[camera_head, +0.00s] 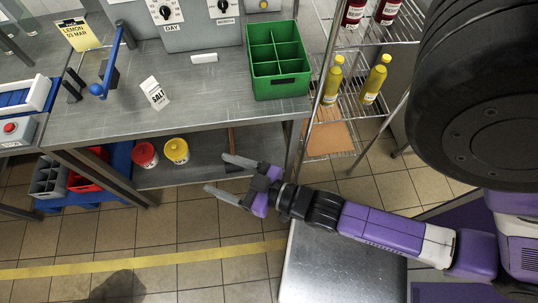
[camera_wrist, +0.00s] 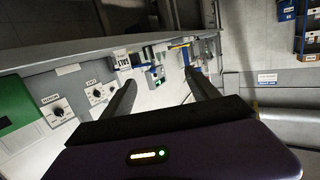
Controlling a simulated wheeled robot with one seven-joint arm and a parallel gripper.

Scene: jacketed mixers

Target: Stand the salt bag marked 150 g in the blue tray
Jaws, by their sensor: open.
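A small white bag (camera_head: 155,93) with the word SALT stands on the grey metal bench, left of the middle in the head view. Its weight mark is too small to read. A white labelled piece that looks like the same bag shows upside down in the wrist view (camera_wrist: 121,58), near the left fingertip. My gripper (camera_head: 216,173) is open and empty, in front of the bench edge and below and to the right of the bag. Its two fingers also show in the wrist view (camera_wrist: 160,80). I cannot tell a blue tray for certain in either view.
A green divided crate (camera_head: 279,86) stands on the bench's right part. A blue-framed unit (camera_head: 28,95) and a blue upright (camera_head: 108,70) are at left. Red (camera_head: 145,155) and yellow (camera_head: 176,151) tubs sit underneath. A wire rack (camera_head: 365,40) with bottles stands right.

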